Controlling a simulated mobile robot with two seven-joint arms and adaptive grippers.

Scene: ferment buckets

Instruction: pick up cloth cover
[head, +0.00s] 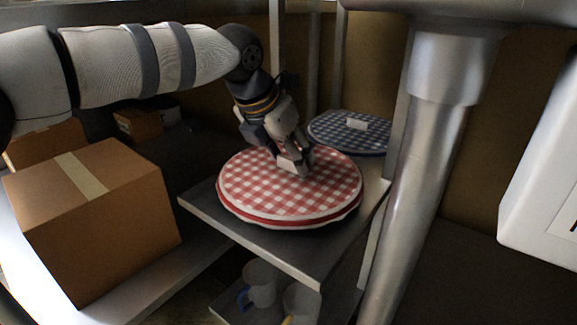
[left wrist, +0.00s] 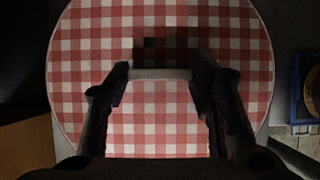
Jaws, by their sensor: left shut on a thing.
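A round red-and-white checked cloth cover (head: 245,190) lies on a grey shelf (head: 285,248). My left gripper (head: 294,170) reaches down to the middle of its top and is shut on a small pale tab there. In the left wrist view the cover (left wrist: 85,75) fills most of the picture, and the fingers of the left gripper (left wrist: 163,75) stand at the two ends of the tab (left wrist: 160,74). Whether the cover is lifted off the shelf I cannot tell. My right gripper is not in view.
A blue checked cover (head: 335,132) with a pale tab lies behind to the right. A cardboard box (head: 100,220) stands at the left. Cups (head: 262,282) stand on a lower shelf. Metal posts (head: 430,170) rise at the right.

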